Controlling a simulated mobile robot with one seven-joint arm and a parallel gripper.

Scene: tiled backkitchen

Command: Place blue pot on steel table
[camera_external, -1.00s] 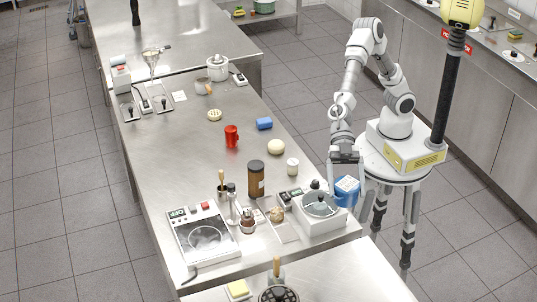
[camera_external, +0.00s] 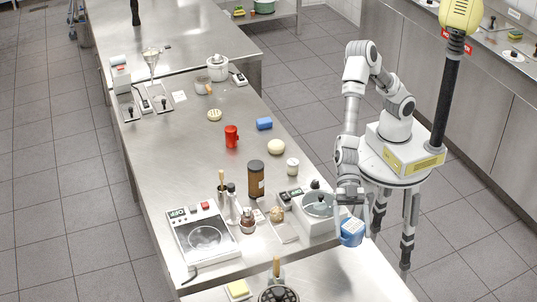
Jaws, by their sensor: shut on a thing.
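The blue pot (camera_external: 352,233) is held in my gripper (camera_external: 351,212) near the right front corner of the steel table (camera_external: 185,158). My gripper points down and is shut on it; its fingers partly hide the pot's upper part. The pot is just right of the white appliance with a round metal bowl (camera_external: 318,209). I cannot tell whether it touches the table edge or hangs beside it.
A red mug (camera_external: 231,136), a blue block (camera_external: 264,124) and a pale ball (camera_external: 276,147) stand farther back. The table's left middle is clear. Another steel counter (camera_external: 340,278) is in front.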

